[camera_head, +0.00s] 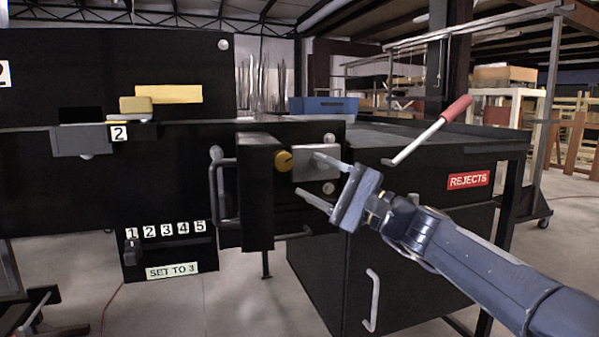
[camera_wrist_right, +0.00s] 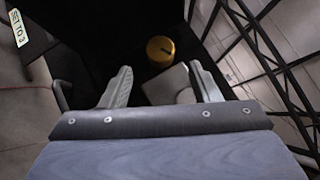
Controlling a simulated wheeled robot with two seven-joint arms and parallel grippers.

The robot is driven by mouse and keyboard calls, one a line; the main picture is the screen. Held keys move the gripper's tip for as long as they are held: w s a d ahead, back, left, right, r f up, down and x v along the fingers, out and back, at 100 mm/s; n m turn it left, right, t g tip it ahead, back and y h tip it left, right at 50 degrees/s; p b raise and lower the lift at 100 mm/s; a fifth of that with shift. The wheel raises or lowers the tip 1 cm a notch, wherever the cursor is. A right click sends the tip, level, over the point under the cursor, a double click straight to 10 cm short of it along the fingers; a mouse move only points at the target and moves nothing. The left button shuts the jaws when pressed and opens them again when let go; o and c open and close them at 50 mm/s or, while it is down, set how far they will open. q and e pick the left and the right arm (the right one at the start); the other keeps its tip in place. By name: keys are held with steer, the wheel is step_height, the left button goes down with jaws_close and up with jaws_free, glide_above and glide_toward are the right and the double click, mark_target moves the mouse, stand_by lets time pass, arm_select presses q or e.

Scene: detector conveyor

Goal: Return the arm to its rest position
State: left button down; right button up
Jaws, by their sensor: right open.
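My right gripper (camera_head: 309,176) is open and empty, with its arm coming in from the lower right. Its fingers point at the front of a black control box (camera_head: 257,205). A yellow knob (camera_head: 283,161) and a grey metal plate (camera_head: 318,161) are on that box, close to the fingertips. I cannot tell whether a finger touches the plate. In the right wrist view the two fingers (camera_wrist_right: 160,80) stand apart, with the yellow knob (camera_wrist_right: 160,48) beyond them. My left gripper is not in view.
A red-handled lever (camera_head: 440,125) rises above the black cabinet with the REJECTS sign (camera_head: 468,180), close to my right gripper. A bar handle (camera_head: 222,190) juts from the box's left. A numbered selector (camera_head: 133,250) sits lower left above a SET TO 3 sign (camera_head: 172,271).

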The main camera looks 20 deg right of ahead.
steer(key=shift+v, duration=0.8)
steer(key=s+a+f+n+g+h, duration=0.2)
steer(key=s+a+f+n+g, duration=0.1)
steer(key=s+f, duration=0.55)
steer(key=s+a+f+n+g+h, duration=0.2)
steer(key=s+f+n+g+h, duration=0.15)
steer(key=s+f, duration=0.45)
steer(key=s+d+f+n+g+h, duration=0.2)
steer(key=s+f+h, duration=0.1)
steer(key=s+f, duration=0.55)
steer(key=s+d+f+n+g+h, duration=0.1)
steer(key=s+f+n+h, duration=0.3)
steer(key=f, duration=0.7)
step_height(320, 180, up, 28)
steer(key=s+y+p, duration=0.1)
steer(key=p, duration=2.7)
steer(key=shift+s+d+m, duration=0.15)
steer(key=shift+d+m, duration=0.05)
steer(key=shift+m, duration=0.25)
